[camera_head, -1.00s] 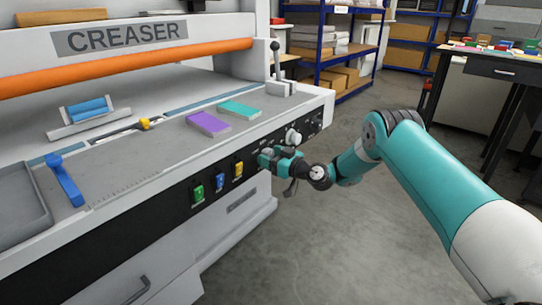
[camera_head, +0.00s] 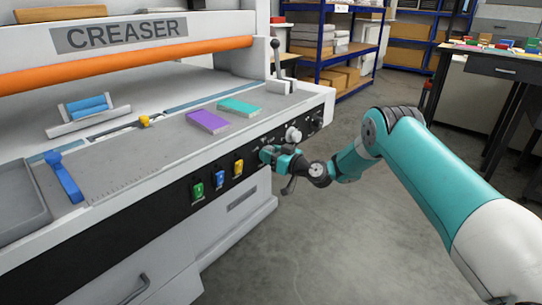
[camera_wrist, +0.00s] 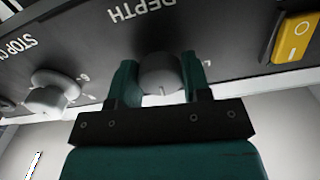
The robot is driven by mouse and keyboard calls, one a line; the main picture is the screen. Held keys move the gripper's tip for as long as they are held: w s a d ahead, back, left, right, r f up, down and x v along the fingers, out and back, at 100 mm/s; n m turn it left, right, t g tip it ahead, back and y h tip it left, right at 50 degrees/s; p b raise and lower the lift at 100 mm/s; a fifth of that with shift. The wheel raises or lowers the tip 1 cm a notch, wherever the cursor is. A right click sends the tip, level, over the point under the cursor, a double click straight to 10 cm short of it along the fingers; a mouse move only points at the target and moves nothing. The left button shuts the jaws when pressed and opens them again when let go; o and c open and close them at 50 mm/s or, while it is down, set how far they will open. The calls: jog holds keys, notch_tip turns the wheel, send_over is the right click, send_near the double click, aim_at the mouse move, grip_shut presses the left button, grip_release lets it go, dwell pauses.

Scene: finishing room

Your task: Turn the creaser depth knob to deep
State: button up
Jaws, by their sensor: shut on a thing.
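The creaser (camera_head: 120,90) is a large white machine on the left, with a black control strip along its front. The depth knob (camera_wrist: 160,75) is a dark grey round knob under the upside-down word DEPTH in the wrist view, with a pale mark on its lower side. My gripper (camera_wrist: 161,83) is shut on this knob, one teal finger on each side. In the head view my gripper (camera_head: 268,155) is at the control strip and hides the depth knob. The depth setting cannot be read.
A pale stop knob (camera_wrist: 48,95) sits beside the depth knob. A yellow rocker switch (camera_wrist: 296,40) is on its other side, with blue (camera_head: 219,180) and green (camera_head: 197,192) switches farther along. A lever (camera_head: 276,60) stands on the creaser's end. Open floor (camera_head: 350,240) lies in front.

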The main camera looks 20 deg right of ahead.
jog(key=m+b, duration=0.2)
jog(key=m, duration=0.3)
jog(key=shift+f+b, duration=0.1)
jog(key=shift+b, duration=0.2)
jog(key=m+b, duration=0.1)
jog(key=m, duration=0.4)
jog(key=shift+m, duration=0.3)
jog(key=o, duration=0.9)
jog(key=shift+s, duration=0.15)
